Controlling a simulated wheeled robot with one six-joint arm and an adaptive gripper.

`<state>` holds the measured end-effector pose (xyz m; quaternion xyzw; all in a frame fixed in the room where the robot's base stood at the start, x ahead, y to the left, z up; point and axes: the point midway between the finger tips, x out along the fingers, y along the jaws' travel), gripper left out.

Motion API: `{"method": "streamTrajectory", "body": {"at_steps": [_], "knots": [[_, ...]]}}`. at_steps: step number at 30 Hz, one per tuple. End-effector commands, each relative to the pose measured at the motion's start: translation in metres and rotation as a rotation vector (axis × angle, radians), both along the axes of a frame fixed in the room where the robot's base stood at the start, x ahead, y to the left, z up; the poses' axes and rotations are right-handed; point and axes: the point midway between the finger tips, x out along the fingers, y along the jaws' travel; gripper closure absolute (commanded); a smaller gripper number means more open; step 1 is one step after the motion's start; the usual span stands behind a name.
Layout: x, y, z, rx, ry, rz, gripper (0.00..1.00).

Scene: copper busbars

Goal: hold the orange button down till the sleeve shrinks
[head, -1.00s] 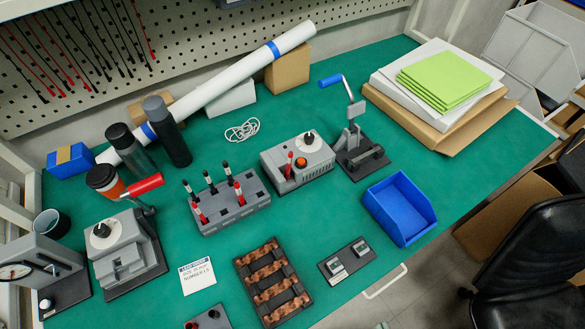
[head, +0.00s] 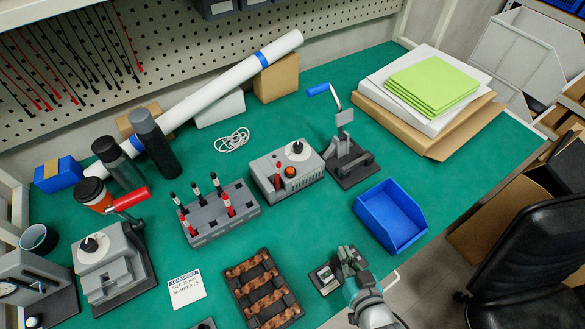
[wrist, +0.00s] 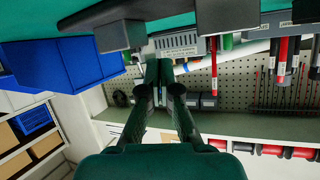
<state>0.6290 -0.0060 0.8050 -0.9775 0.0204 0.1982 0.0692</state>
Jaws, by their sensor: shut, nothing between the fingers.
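The orange button (head: 290,172) is on the top front of a grey box (head: 270,184) with a white dial (head: 297,148), in the middle of the table. My gripper (head: 346,254) is shut and empty, above the small dark plate in front of the box, well apart from the button. In the wrist view, which is upside down, the closed fingers (wrist: 163,75) show and the button cannot be made out.
A blue bin (head: 390,222) is right of my gripper. A lever press (head: 348,160) stands right of the box. A grey rack of red and black leads (head: 220,220) is to its left. A tray of copper busbars (head: 262,290) lies in front.

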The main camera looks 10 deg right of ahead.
Motion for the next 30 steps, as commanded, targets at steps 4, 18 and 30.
{"method": "streamTrajectory", "body": {"at_steps": [4, 18, 30], "knots": [[0.034, -0.002, 0.002, 0.018, 0.012, -0.008, 1.0], [0.126, -0.004, 0.02, 0.083, 0.07, -0.026, 1.0], [0.198, 0.016, 0.06, 0.278, 0.21, -0.013, 1.0]]}}
